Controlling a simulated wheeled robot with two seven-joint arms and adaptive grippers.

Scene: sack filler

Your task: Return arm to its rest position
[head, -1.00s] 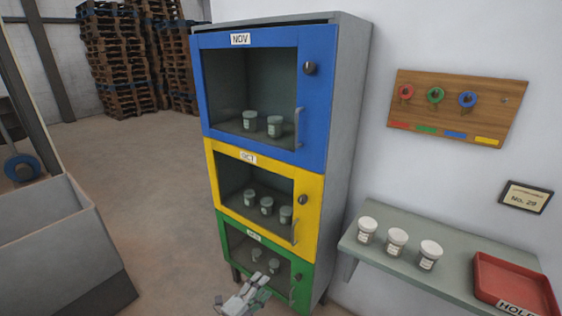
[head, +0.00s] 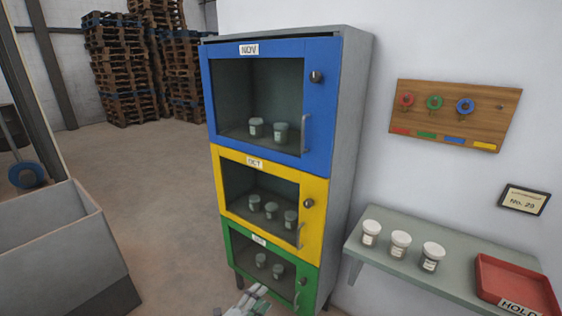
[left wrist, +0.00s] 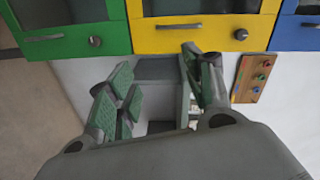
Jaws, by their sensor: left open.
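My left gripper (head: 252,298) shows at the bottom edge of the head view, in front of the green bottom door (head: 270,268) of the cabinet. In the left wrist view the left gripper (left wrist: 160,88) is open, with green pads apart and nothing between them. The cabinet stands beyond it, with a blue NOV door (head: 320,125), a yellow OCT door (head: 314,190) and the green door, all shut. Several white-lidded jars stand behind the door windows. Most of my left arm is out of the head view. My right gripper is not in view.
A wall shelf (head: 455,285) at the right holds three white-lidded jars (head: 401,244) and a red HOLD tray (head: 515,277). A wooden board (head: 480,115) with three coloured ring tags hangs above. A grey bin (head: 60,235) stands at the left. Open floor (head: 150,180) lies between bin and cabinet.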

